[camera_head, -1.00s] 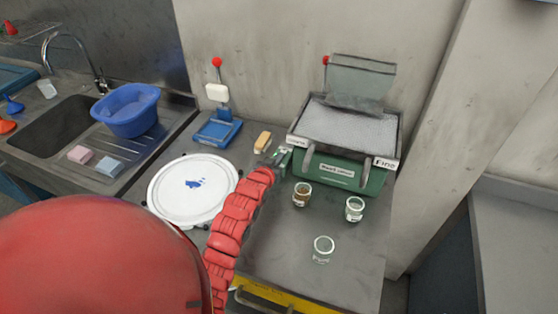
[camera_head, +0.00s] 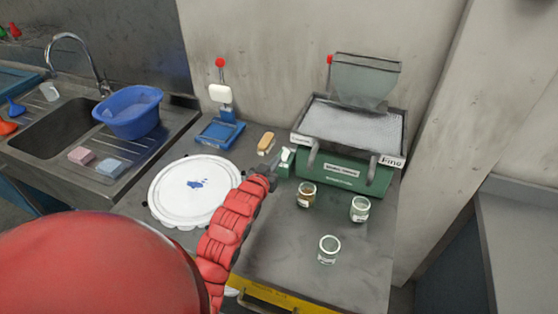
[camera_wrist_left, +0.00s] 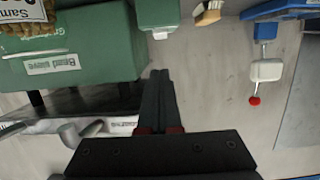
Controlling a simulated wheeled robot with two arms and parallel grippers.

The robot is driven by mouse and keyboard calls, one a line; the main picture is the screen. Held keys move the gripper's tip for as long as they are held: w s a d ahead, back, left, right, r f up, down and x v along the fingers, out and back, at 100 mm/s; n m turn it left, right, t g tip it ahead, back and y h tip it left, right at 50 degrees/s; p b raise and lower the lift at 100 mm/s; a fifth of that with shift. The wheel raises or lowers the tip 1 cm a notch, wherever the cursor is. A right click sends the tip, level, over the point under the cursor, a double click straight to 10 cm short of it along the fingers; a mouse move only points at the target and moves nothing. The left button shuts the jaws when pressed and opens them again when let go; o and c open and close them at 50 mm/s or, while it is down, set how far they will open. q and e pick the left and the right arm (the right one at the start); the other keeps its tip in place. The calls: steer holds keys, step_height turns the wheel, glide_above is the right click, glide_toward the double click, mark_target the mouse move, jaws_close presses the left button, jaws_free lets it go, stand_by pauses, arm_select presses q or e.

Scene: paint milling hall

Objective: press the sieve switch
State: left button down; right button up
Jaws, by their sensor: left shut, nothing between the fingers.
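The green sieve machine (camera_head: 345,172) stands at the back right of the bench, with a grey mesh tray on top. Its green body also shows in the left wrist view (camera_wrist_left: 75,50). A small green switch box (camera_head: 284,170) with a white part on top stands at its left side. It seems to be the green block at the top of the left wrist view (camera_wrist_left: 158,14). My left gripper (camera_head: 270,170) is shut and empty, just left of the switch box. The left wrist view shows its fingers together (camera_wrist_left: 158,85), apart from the block. My right gripper is not in view.
Several small glass jars stand before the sieve, including a brown-filled one (camera_head: 306,195) and an empty one (camera_head: 329,250). A wooden-topped brush (camera_head: 266,143), a blue stand (camera_head: 220,133) and a white round lid (camera_head: 196,190) lie left of it.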

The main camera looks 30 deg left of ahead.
arm_select(q)
steer(key=v, duration=0.4)
steer(key=shift+s+f+b, duration=0.1)
steer(key=shift+f+b, duration=0.05)
steer(key=shift+b, duration=0.25)
